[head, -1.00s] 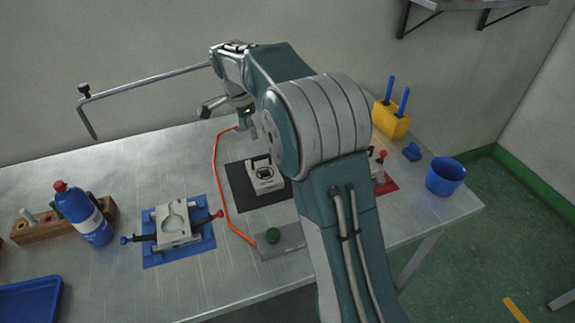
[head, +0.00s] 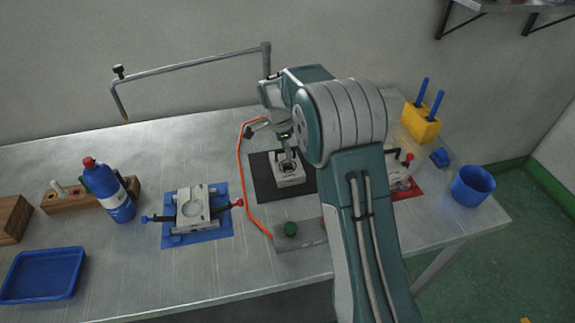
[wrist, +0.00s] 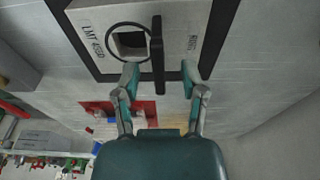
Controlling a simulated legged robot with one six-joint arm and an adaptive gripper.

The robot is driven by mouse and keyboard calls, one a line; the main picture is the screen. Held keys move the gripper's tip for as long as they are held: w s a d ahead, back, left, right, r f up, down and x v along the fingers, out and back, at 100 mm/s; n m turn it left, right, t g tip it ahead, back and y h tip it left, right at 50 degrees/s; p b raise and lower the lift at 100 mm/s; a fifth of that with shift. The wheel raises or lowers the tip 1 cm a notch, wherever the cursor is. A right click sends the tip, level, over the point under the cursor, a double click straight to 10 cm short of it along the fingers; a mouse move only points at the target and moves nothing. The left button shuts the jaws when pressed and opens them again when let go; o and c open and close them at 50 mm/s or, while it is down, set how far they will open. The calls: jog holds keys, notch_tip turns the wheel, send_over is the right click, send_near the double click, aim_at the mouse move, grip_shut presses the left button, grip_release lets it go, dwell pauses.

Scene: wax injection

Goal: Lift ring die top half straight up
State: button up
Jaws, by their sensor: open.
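The ring die (head: 289,177) is a pale grey block on a black mat (head: 263,185). In the wrist view its face (wrist: 95,20) shows upside-down lettering, a dark square opening in a black ring, and what looks like "RING" at one side. A dark upright bar (wrist: 157,45) stands out from it. My gripper (head: 287,153) is low over the die. In the wrist view my gripper (wrist: 158,76) is open, with one teal finger on each side of the bar and gaps to it. The seam between the die halves cannot be made out.
Left, another die (head: 193,207) with red and blue handles sits on a blue mat (head: 178,239), beside a blue bottle (head: 113,198). An orange cable (head: 242,185) runs left of the black mat. A red-handled fixture (head: 403,172) stands right, partly behind my arm.

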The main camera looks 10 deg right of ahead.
jog(key=shift+a+f, duration=0.1)
jog(key=shift+f, duration=0.25)
jog(key=shift+a, duration=0.25)
jog(key=shift+d, duration=0.15)
grip_shut()
jog(key=shift+r, duration=0.1)
